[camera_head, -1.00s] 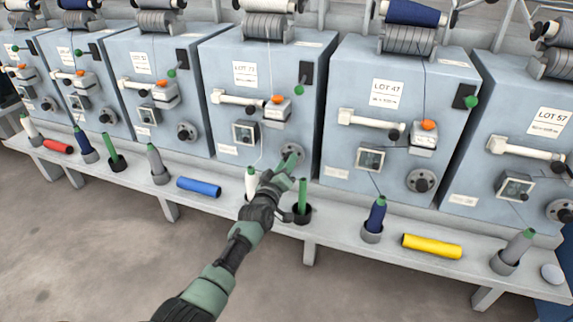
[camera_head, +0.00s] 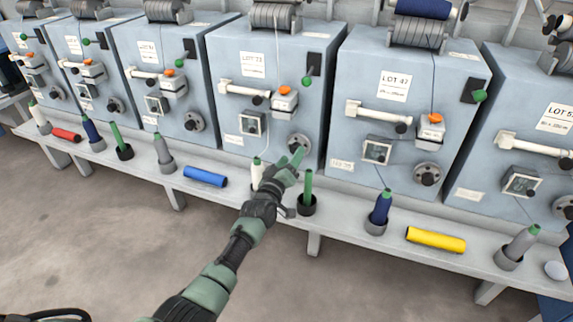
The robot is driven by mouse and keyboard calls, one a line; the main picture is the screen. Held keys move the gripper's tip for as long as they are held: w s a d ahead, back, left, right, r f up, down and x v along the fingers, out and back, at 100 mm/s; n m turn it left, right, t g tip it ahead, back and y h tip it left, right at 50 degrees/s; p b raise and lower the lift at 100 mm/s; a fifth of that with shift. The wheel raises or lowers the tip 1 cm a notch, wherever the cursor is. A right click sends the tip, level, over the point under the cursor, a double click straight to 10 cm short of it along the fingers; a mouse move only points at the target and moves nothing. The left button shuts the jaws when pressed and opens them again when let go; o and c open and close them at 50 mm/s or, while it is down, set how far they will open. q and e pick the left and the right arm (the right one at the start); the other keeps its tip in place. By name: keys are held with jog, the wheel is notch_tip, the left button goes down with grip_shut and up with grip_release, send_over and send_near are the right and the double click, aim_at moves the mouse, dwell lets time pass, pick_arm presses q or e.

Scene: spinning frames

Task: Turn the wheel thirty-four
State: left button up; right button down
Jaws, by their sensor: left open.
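A round grey wheel (camera_head: 299,145) with a dark hub sits low on the right of the front of the machine (camera_head: 228,72) in the middle. Similar wheels show on the other machines, such as the LOT 47 machine's wheel (camera_head: 428,174) and the wheel to the left (camera_head: 194,122). I cannot read the number thirty-four on any of them. My left gripper (camera_head: 292,164) is open, just below and in front of the middle machine's wheel, and covers its lower edge. I cannot tell whether it touches. My right gripper is not in view.
A shelf (camera_head: 335,222) runs below the machines. A white bobbin (camera_head: 257,170) and a green bobbin (camera_head: 308,184) stand close to my left gripper. Blue (camera_head: 205,177) and yellow (camera_head: 436,240) tubes lie on the shelf. The floor in front is clear.

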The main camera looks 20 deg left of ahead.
pick_arm(q)
jog(key=s+p, duration=0.1)
jog(key=s, duration=0.5)
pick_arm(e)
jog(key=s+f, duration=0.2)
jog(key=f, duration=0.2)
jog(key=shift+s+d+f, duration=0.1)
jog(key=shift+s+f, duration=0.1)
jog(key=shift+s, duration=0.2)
pick_arm(q)
jog(key=shift+a, duration=0.1)
